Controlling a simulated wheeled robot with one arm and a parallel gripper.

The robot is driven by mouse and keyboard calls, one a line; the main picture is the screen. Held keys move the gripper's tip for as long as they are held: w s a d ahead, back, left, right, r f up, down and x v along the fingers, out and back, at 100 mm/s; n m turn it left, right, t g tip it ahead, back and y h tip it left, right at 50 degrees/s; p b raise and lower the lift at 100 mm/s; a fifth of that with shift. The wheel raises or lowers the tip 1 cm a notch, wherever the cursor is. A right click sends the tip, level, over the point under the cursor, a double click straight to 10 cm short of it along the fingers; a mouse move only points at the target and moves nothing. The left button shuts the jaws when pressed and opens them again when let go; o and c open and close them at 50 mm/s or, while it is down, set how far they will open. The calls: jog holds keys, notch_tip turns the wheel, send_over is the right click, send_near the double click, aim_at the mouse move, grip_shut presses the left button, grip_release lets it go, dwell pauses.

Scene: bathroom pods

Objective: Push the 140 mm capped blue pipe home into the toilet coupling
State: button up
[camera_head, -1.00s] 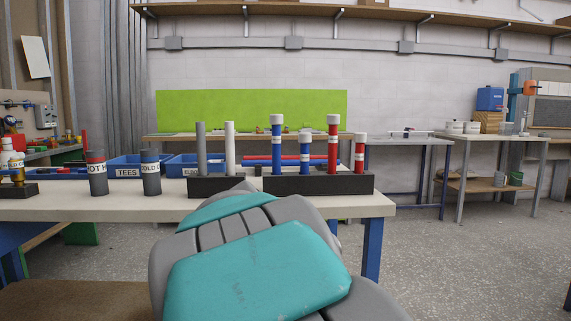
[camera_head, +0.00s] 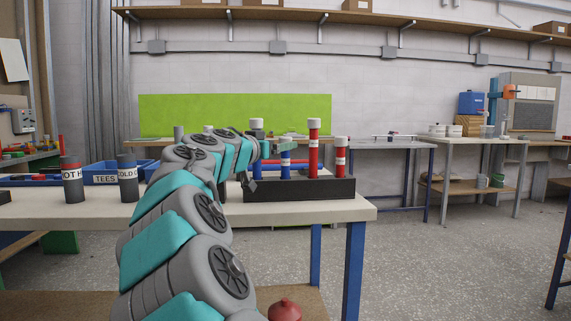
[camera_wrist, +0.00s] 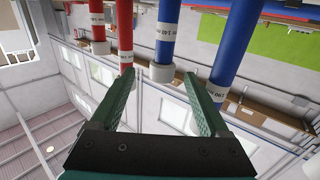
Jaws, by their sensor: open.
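The capped 140 mm blue pipe (camera_head: 285,166) stands upright in a black rack (camera_head: 300,189) on the bench, its white cap on top. In the wrist view, where the scene looks upside down, this blue pipe (camera_wrist: 167,48) hangs between the finger directions, its cap near the fingertip gap. My gripper (camera_wrist: 159,74) is open and empty, with one green finger on each side of that gap. In the head view my arm reaches over the bench to the rack's left part, partly hiding it. I cannot tell whether the fingers surround the pipe. The toilet coupling is not in view.
A taller blue pipe (camera_wrist: 231,50) stands close beside the 140 mm one. A tall red pipe (camera_head: 313,150) and a short red pipe (camera_head: 340,160) stand to its right. Blue bins (camera_head: 95,172) and two dark labelled cylinders (camera_head: 73,182) are left on the bench.

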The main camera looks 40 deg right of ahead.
jog(key=p+x, duration=0.1)
jog(key=x, duration=0.7)
jog(key=shift+w+r, duration=0.2)
jog(key=shift+r, duration=0.05)
jog(key=shift+a, duration=0.1)
grip_shut()
dwell(0.4)
